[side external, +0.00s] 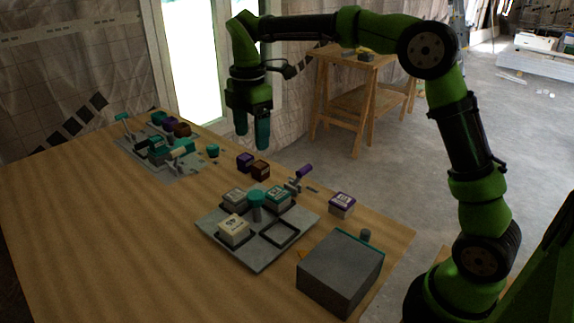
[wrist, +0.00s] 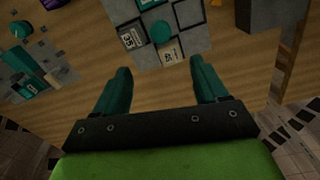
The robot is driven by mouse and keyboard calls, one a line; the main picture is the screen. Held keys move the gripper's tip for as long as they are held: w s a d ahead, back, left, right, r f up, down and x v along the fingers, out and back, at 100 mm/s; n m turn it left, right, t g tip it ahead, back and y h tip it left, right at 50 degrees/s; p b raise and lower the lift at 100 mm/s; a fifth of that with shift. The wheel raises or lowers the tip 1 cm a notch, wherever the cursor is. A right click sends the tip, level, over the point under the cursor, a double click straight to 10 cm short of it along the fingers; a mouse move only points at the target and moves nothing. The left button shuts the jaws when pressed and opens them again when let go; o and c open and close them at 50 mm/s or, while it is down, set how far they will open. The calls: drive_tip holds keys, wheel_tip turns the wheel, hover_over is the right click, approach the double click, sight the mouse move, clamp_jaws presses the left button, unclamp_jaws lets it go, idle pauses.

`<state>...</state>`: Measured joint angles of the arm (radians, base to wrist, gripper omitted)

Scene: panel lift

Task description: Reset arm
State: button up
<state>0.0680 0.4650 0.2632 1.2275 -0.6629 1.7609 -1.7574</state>
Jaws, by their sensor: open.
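My gripper (side external: 252,134) hangs above the far side of the wooden table with its two teal fingers pointing down. It is open and empty, and touches nothing. In the wrist view the fingers (wrist: 160,88) are spread wide, with bare table between their tips. My green and black arm is raised and bent from its base at the right. A grey panel (side external: 256,262) lies on the table with several square blocks on it and a teal knob (side external: 256,204) at its middle. One black-framed square of the panel is empty. The panel shows at the top of the wrist view (wrist: 123,12).
A grey box (side external: 340,275) stands right of the panel, and a purple-and-white block (side external: 342,204) behind it. A purple block (side external: 245,161) and a brown block (side external: 261,170) lie behind the panel. A second cluttered panel (side external: 185,172) is at far left. The table's left front is clear.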

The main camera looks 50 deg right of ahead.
drive_tip(key=shift+r, duration=0.5)
drive_tip(key=s+d+f+m+t+y, duration=0.1)
drive_tip(key=s+m+t, duration=0.6)
drive_tip(key=s+m, duration=1.3)
drive_tip(key=s+y, duration=0.1)
drive_tip(key=s, duration=0.2)
drive_tip(key=shift+s+d, duration=0.2)
drive_tip(key=shift+d, duration=0.1)
